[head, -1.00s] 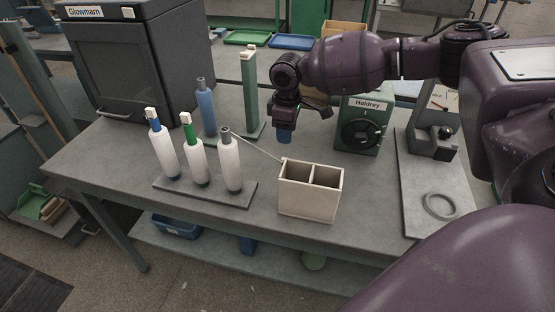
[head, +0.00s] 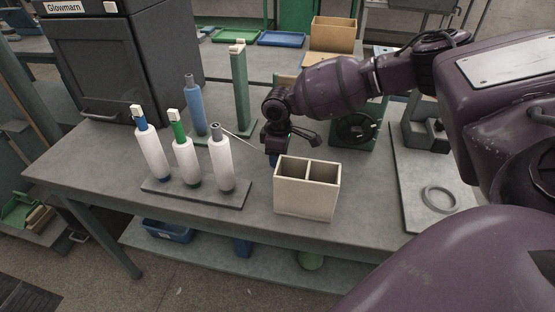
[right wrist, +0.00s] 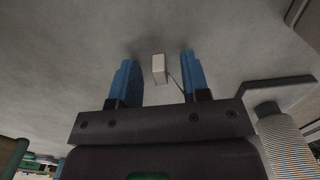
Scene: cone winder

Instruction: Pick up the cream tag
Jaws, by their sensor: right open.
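The cream tag (right wrist: 159,69) is a small pale block in the right wrist view, on a thin thread. It lies between the two blue fingers of my right gripper (right wrist: 157,62), with a gap on each side. In the head view my right gripper (head: 273,159) is low over the table, behind the cream two-compartment box (head: 305,197). The tag is hidden there. A thread runs from the top of the grey-tipped cone (head: 221,165) towards the gripper. My left gripper is in neither current view.
Two more white cones, blue-tipped (head: 152,154) and green-tipped (head: 184,163), share the dark stand (head: 200,194). A blue cone (head: 195,108) and green post (head: 240,90) stand behind. The winder (head: 354,125) and a plate with a grey ring (head: 440,198) are right.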

